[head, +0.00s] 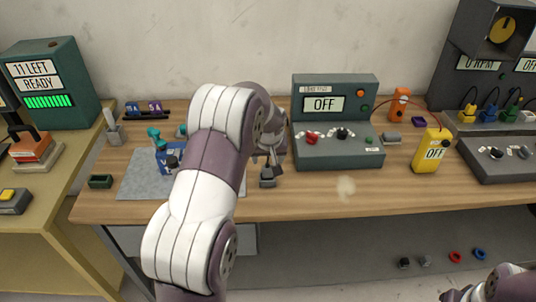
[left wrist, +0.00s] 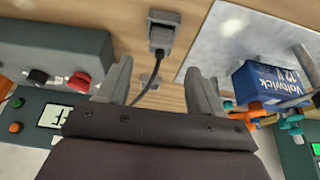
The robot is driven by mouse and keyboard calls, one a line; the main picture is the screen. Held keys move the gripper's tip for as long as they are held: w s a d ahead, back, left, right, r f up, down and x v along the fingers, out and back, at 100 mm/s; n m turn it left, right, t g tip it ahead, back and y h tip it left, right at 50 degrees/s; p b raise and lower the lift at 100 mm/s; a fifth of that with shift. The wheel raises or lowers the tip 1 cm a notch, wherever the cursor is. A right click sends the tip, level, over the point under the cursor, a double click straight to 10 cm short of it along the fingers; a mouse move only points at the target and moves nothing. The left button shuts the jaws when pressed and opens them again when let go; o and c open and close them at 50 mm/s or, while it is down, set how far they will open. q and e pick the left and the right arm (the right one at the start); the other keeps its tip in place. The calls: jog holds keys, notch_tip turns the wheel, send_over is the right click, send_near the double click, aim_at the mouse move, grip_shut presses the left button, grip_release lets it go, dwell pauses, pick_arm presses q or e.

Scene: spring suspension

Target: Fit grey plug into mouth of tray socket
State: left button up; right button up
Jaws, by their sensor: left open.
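The grey socket block (head: 267,182) stands on the table right of the grey mat; it also shows at the top of the left wrist view (left wrist: 164,18). A dark grey plug (left wrist: 160,48) with a black cable sits at the block's cable side. It looks seated in the mouth, but I cannot tell how deep. My left gripper (head: 268,158) is just above and behind the block.
The green-grey control box (head: 338,150) reading OFF stands right of my left gripper. The grey mat (head: 135,185) with a blue battery (head: 162,158) lies left, partly behind my arm. A yellow meter (head: 430,152) stands at right. Bare tabletop lies in front of the control box.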

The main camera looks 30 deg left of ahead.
pick_arm(q)
jog(key=s+d+m+g, duration=0.1)
jog(key=s+d+m, duration=0.1)
jog(key=s+d, duration=0.3)
jog(key=s+d+r+m+h, duration=0.1)
jog(key=s+d, duration=0.4)
jog(key=s, duration=0.6)
jog(key=s+d+m+g+h, duration=0.1)
jog(key=s+d+m, duration=0.2)
jog(key=s+d, duration=0.2)
jog(key=s, duration=0.3)
jog(key=shift+s+r+g, duration=0.25)
jog(key=shift+s+g, duration=0.05)
jog(key=shift+s, duration=0.05)
